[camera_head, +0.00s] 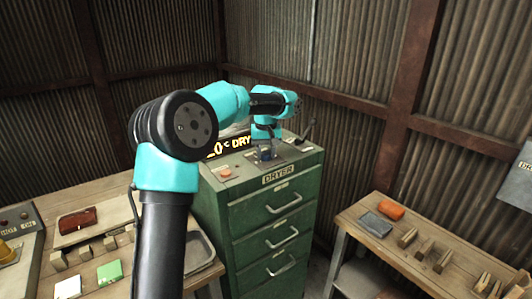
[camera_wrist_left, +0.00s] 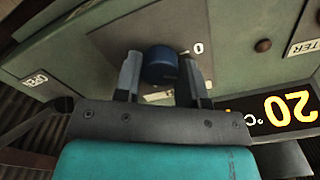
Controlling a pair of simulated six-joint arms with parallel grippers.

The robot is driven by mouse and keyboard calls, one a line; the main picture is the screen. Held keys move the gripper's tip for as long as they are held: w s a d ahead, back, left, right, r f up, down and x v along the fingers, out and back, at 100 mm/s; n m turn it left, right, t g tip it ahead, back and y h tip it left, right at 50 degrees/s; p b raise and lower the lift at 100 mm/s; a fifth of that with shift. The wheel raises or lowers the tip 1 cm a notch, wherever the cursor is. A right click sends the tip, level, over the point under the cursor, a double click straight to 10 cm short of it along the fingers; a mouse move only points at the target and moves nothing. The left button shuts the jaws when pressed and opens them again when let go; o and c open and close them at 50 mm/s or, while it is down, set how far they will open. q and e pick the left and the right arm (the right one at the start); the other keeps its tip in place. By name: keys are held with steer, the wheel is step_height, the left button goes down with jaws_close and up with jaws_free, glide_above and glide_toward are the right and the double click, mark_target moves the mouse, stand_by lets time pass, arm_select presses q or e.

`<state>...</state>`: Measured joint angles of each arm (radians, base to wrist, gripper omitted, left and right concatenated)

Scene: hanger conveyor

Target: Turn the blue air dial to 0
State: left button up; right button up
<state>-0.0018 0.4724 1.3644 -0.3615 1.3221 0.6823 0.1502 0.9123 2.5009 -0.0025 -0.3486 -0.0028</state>
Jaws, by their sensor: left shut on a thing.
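The blue air dial (camera_wrist_left: 159,65) sits on the top panel of the green dryer cabinet (camera_head: 270,213). In the left wrist view it is a round blue knob between my left gripper's fingers (camera_wrist_left: 161,80). The fingers are shut on it, one at each side. A white plate with a "0" mark (camera_wrist_left: 198,48) is right of the dial; I cannot tell the dial's setting. In the head view my left gripper (camera_head: 265,153) reaches down onto the cabinet top, and the dial is mostly hidden there. My right gripper is not in view.
A lit display (camera_head: 228,147) reads about 20 °C. An orange-red button (camera_head: 225,172) and a lever (camera_head: 306,133) are on the cabinet top. A bench (camera_head: 75,222) with blocks stands left; another table (camera_head: 440,245) with blocks and an orange piece (camera_head: 391,210) stands right.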

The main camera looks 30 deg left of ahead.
mark_target(266, 154)
arm_select(q)
steer(key=n, duration=0.6)
steer(key=shift+n, duration=0.3)
stand_by(0.4)
steer(key=o, duration=0.9)
steer(key=shift+r, duration=0.1)
step_height(266, 154, up, 17)
steer(key=shift+r, duration=0.15)
stand_by(0.5)
